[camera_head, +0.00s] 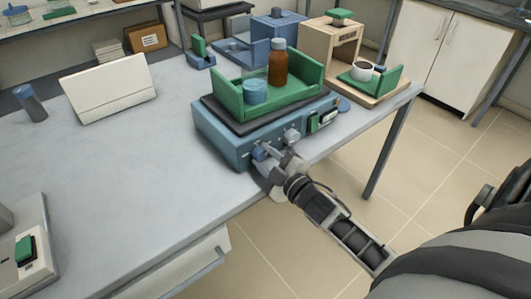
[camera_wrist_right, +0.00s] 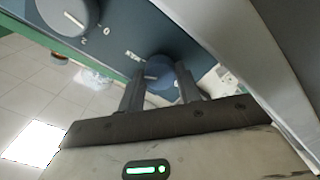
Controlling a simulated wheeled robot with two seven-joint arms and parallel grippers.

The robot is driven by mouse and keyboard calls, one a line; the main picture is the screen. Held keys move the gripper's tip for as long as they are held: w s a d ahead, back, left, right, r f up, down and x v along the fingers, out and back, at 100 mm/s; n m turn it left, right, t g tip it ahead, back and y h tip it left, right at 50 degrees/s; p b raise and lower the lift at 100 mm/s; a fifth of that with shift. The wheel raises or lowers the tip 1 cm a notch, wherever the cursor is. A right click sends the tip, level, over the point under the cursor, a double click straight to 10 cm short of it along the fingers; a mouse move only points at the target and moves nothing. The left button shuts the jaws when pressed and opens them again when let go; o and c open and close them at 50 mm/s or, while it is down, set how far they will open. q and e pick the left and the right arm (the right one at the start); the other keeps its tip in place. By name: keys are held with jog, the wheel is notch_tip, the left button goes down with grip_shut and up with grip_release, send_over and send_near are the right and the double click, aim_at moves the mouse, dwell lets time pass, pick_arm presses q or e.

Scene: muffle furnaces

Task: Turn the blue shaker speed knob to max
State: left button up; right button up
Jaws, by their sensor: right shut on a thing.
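The blue shaker (camera_head: 215,135) stands on the grey bench near its front edge, with a dark platform and green tray on top. Its blue speed knob (camera_head: 259,152) is on the front panel, partly hidden by my right gripper (camera_head: 265,162). In the right wrist view the blue knob (camera_wrist_right: 160,76) sits between the two dark fingers of my right gripper (camera_wrist_right: 159,80), which is shut on it. A light pointer mark shows on the knob, but its setting is hard to read. A grey knob (camera_head: 292,135) is to its right; a grey knob also shows in the wrist view (camera_wrist_right: 68,15). My left gripper is out of view.
The green tray (camera_head: 312,72) holds a brown bottle (camera_head: 278,68) and a blue-filled beaker (camera_head: 255,92).

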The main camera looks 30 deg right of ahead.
jog(key=shift+m+p, duration=0.7)
jog(key=shift+m, duration=1)
jog(key=o, duration=1)
jog(key=s+d, duration=0.1)
jog(key=s, duration=1.5)
jog(key=shift+d+b, duration=0.15)
jog(key=shift+b, duration=0.3)
